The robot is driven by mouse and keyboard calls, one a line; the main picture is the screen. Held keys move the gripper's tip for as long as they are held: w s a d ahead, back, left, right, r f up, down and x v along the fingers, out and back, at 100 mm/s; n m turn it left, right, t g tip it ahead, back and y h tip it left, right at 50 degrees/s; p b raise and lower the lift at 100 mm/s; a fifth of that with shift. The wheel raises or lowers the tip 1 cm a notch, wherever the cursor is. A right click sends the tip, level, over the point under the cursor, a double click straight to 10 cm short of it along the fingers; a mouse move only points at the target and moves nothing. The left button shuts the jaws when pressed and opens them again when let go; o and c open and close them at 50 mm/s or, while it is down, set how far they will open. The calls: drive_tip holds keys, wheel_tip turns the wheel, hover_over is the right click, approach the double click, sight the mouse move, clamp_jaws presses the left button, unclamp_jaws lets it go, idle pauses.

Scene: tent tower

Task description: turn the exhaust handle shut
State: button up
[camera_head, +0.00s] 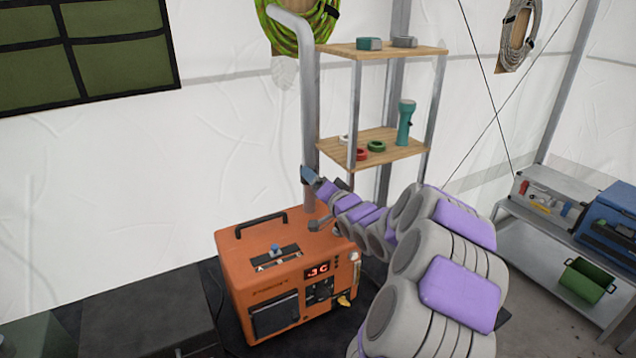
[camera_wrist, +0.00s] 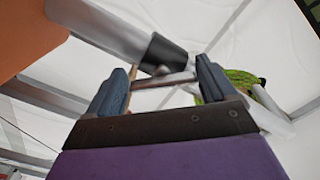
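The orange machine (camera_head: 275,275) stands at the lower middle of the head view, with a grey exhaust pipe (camera_head: 308,90) rising behind it. My gripper (camera_head: 308,175) is beside the pipe, above the machine. In the wrist view my gripper (camera_wrist: 163,76) has its two blue-grey fingers apart, with the handle showing between them. I cannot tell whether either finger touches it. In the head view the handle is hidden or too small to make out.
A wooden-shelved rack (camera_head: 385,148) with a teal flashlight (camera_head: 405,122) and tape rolls stands close behind my arm. A grey bench (camera_head: 560,250) with a blue box (camera_head: 612,225) and a green bin (camera_head: 587,281) is at the right. White tent wall fills the back.

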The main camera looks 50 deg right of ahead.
drive_tip(key=c, duration=0.8)
drive_tip(key=shift+f+n, duration=0.1)
drive_tip(key=shift+n, duration=0.2)
drive_tip(key=n, duration=0.4)
drive_tip(key=shift+n+b, duration=0.4)
drive_tip(key=shift+n, duration=2)
drive_tip(key=o, duration=1.1)
